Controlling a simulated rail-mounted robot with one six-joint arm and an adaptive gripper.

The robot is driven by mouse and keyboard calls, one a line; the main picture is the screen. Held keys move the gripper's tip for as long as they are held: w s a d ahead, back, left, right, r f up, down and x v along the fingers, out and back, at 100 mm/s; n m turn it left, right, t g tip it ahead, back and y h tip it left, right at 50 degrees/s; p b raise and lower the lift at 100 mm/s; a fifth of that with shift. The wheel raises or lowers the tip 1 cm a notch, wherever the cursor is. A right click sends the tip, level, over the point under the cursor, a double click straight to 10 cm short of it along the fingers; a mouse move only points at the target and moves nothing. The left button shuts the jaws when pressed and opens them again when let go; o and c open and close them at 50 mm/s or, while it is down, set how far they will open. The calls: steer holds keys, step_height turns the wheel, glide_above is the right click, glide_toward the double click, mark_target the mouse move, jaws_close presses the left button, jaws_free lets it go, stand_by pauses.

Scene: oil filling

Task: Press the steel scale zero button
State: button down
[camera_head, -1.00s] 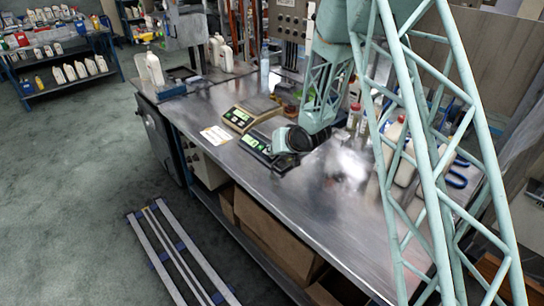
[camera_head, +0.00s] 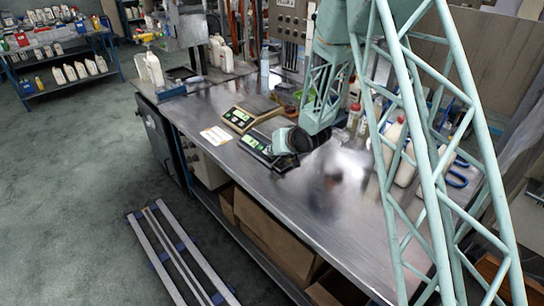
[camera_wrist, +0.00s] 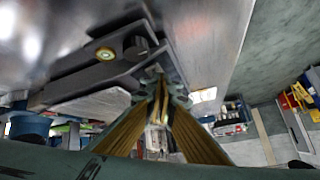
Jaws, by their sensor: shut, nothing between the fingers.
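Two scales stand side by side on the steel bench. The nearer one (camera_head: 257,146) is dark with a lit green display on its front left. The farther one (camera_head: 243,118) has a yellowish body and a lit green display. My wrist is low over the right part of the nearer scale and hides much of it and my fingertips in the head view. In the wrist view, my gripper (camera_wrist: 159,78) is shut and empty, beside a grey body (camera_wrist: 85,80) with a round yellow-green spot. I cannot make out a zero button or tell whether the fingertips touch anything.
White bottles (camera_head: 153,68) stand at the back left, and more stand right, behind my arm. The front of the bench is clear. Cardboard boxes (camera_head: 265,235) sit below.

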mark_target(268, 162)
steer(key=shift+s+a+r+p, duration=0.15)
steer(key=shift+r+p, duration=0.2)
steer(key=shift+r, duration=0.35)
steer(key=shift+s+a+r+p, duration=0.2)
steer(key=shift+r+p, duration=0.2)
steer(key=shift+r, duration=0.4)
steer(key=shift+s+a+r+p, duration=0.25)
steer(key=shift+r+p, duration=0.1)
steer(key=shift+r, duration=0.4)
steer(key=shift+s+a+r+p, duration=0.2)
steer(key=shift+r+p, duration=0.2)
steer(key=shift+r, duration=0.4)
steer(key=shift+d+r, duration=0.1)
